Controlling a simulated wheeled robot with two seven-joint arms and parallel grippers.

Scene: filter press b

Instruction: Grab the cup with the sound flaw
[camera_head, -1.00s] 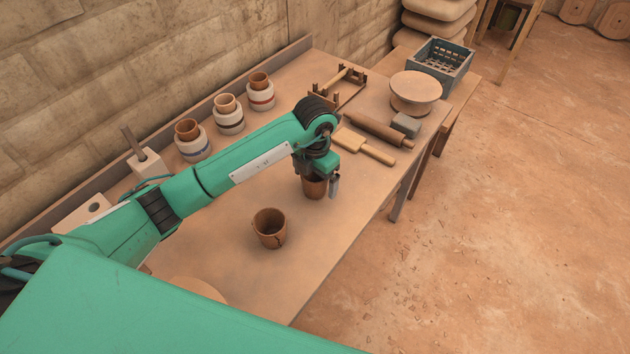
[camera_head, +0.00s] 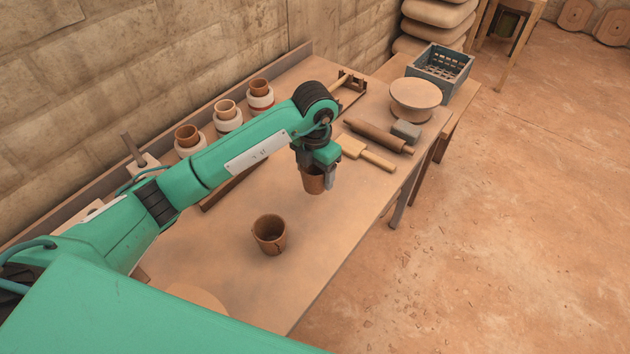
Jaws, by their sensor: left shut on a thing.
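A brown cup (camera_head: 313,183) is in my left gripper (camera_head: 318,172), which is shut on it near the rim. The gripper hides much of this cup, and it appears held a little above the table (camera_head: 335,235). A second brown cup (camera_head: 270,237) stands upright on the table, nearer and to the left. A dark crack-like line shows on its front right side. No crack can be made out on the visible part of the held cup. My right gripper is out of view.
Three banded white jars with brown cups on them (camera_head: 188,136) (camera_head: 226,110) (camera_head: 259,88) line the wall side. A blue crate (camera_head: 442,68) stands farther back.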

